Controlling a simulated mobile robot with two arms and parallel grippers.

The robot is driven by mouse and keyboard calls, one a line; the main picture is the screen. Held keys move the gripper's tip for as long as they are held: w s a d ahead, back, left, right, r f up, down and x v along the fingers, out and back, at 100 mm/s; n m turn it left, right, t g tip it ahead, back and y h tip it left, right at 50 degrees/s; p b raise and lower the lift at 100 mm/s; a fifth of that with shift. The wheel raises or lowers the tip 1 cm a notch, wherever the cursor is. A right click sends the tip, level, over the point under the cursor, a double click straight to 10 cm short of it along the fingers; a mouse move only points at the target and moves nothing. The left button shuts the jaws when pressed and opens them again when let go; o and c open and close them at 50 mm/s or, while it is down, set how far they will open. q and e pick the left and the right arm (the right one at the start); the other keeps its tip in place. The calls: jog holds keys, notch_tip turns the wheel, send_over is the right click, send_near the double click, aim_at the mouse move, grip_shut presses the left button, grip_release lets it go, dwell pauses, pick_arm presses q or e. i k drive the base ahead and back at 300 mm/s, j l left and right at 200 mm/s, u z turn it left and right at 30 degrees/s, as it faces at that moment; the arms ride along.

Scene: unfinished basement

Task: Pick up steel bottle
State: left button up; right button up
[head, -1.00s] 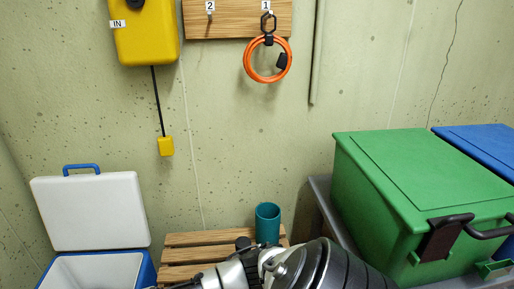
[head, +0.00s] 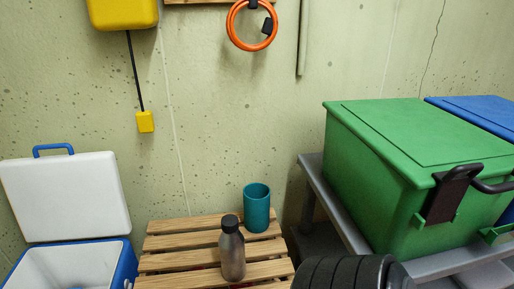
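The steel bottle (head: 232,255) is grey metal with a black cap. It stands upright on a wooden slatted surface (head: 165,264) at the bottom middle of the head view. Nothing is holding it. A teal cup (head: 257,210) stands just behind it and to its right, with a small gap between them. Neither gripper is in view. Only a black ribbed part of my arm shows at the bottom edge, right of the bottle.
A white and blue cooler (head: 125,264) with its lid open stands at the left. A green bin (head: 385,180) and a blue bin (head: 490,115) sit on a grey shelf (head: 350,228) at the right. An orange ring (head: 236,38) hangs on the wall.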

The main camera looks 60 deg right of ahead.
aim_at(231, 241)
jog(key=z, duration=0.4)
jog(key=i+j+z, duration=0.1)
jog(key=z, duration=0.35)
jog(key=i+j+z, duration=0.1)
jog(key=z, duration=0.3)
jog(key=j+z, duration=0.1)
jog(key=z, duration=0.35)
jog(key=j+z, duration=0.1)
jog(key=z, duration=0.3)
jog(key=i+j+z, duration=0.1)
jog(key=j, duration=0.1)
